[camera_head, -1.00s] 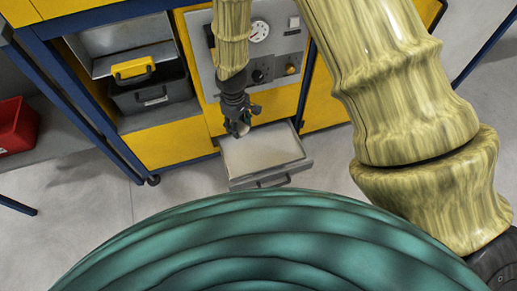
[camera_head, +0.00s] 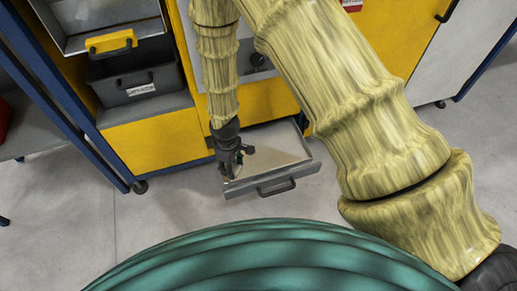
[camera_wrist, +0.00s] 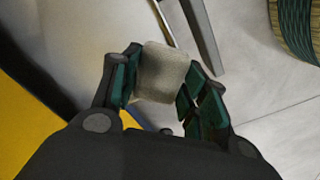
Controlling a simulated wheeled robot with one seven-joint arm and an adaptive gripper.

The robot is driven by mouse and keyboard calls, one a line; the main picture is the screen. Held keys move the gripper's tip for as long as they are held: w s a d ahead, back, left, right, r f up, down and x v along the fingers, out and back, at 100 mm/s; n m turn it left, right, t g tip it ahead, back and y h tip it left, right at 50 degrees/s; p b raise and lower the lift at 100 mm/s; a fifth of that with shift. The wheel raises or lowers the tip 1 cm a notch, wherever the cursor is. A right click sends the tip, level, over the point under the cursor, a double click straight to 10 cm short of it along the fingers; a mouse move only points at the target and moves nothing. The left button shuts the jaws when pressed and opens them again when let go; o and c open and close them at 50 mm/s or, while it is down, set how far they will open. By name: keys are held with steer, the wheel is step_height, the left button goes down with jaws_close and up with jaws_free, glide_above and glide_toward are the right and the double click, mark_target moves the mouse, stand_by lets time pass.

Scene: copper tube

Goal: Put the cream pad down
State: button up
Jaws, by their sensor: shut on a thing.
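The cream pad (camera_wrist: 163,72) is a small pale block with rounded corners in the wrist view, gripped between the two dark green-lined fingers of my gripper (camera_wrist: 160,90). In the head view my gripper (camera_head: 232,172) points down at the left front corner of the open drawer (camera_head: 289,180). The pad cannot be made out clearly there. The drawer has a pale, flat inside and a grey front with a dark handle. In the wrist view its pale surface (camera_wrist: 110,30) shows behind the pad. I cannot tell whether the pad touches it.
The yellow cabinet (camera_head: 155,140) stands behind and left of the drawer. A blue table leg (camera_head: 75,120) runs down at the left.

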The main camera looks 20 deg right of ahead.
steer(key=b, duration=0.6)
glide_above(262, 152)
steer(key=shift+w+f, duration=0.15)
steer(key=shift+f, duration=0.8)
steer(key=shift+f+b, duration=1)
steer(key=shift+f, duration=0.7)
steer(key=shift+f, duration=0.15)
steer(key=o, duration=0.9)
step_height(262, 152, up, 12)
steer(key=p, duration=0.6)
